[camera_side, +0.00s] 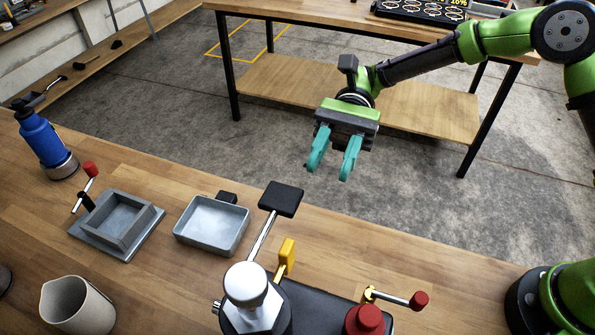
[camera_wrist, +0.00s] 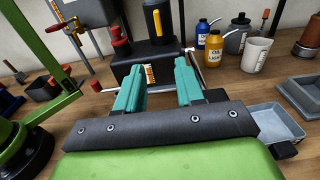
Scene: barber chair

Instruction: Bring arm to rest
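My gripper (camera_side: 331,160) is open, its two teal fingers apart with nothing between them. In the side view it hangs in the air beyond the far edge of the wooden workbench (camera_side: 180,193), with the floor behind it. My green and black arm (camera_side: 430,58) reaches in from the upper right. In the wrist view my gripper (camera_wrist: 160,77) points toward a black machine (camera_wrist: 147,65) on the bench and is apart from it.
A black lever pad (camera_side: 281,199) rises near my gripper. Another wooden table (camera_side: 330,18) stands behind.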

